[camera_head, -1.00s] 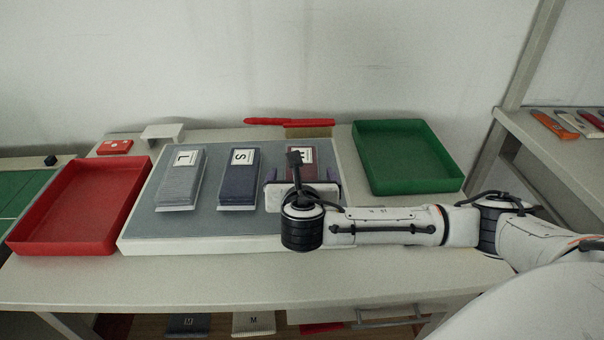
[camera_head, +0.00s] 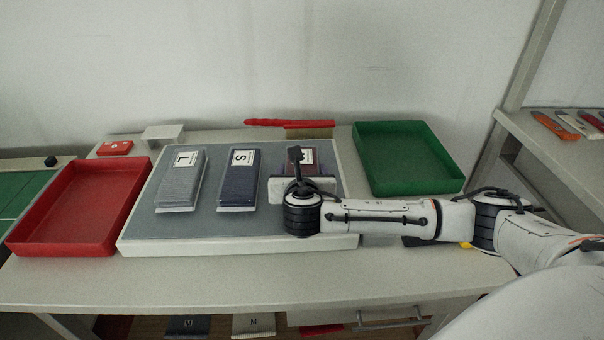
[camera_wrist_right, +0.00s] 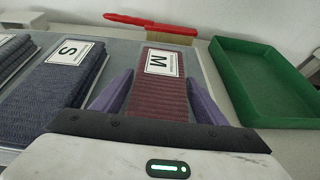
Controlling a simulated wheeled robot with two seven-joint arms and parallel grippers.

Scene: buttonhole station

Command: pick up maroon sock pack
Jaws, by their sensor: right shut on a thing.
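The maroon sock pack (camera_wrist_right: 160,95), with a white label marked M, sits on the right part of the grey mat (camera_head: 220,224). In the head view only its top end (camera_head: 300,157) shows; my right gripper and wrist hide the rest. My right gripper (camera_wrist_right: 160,88) is shut on the pack, with a purple finger along each long side. I cannot tell whether the pack is clear of the mat. My left gripper is not in view.
A navy pack marked S (camera_head: 239,180) and a grey pack marked L (camera_head: 182,180) lie to the left. A red tray (camera_head: 68,246) stands at the left, a green tray (camera_head: 415,187) at the right. A red-handled brush (camera_head: 290,123) lies behind the mat.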

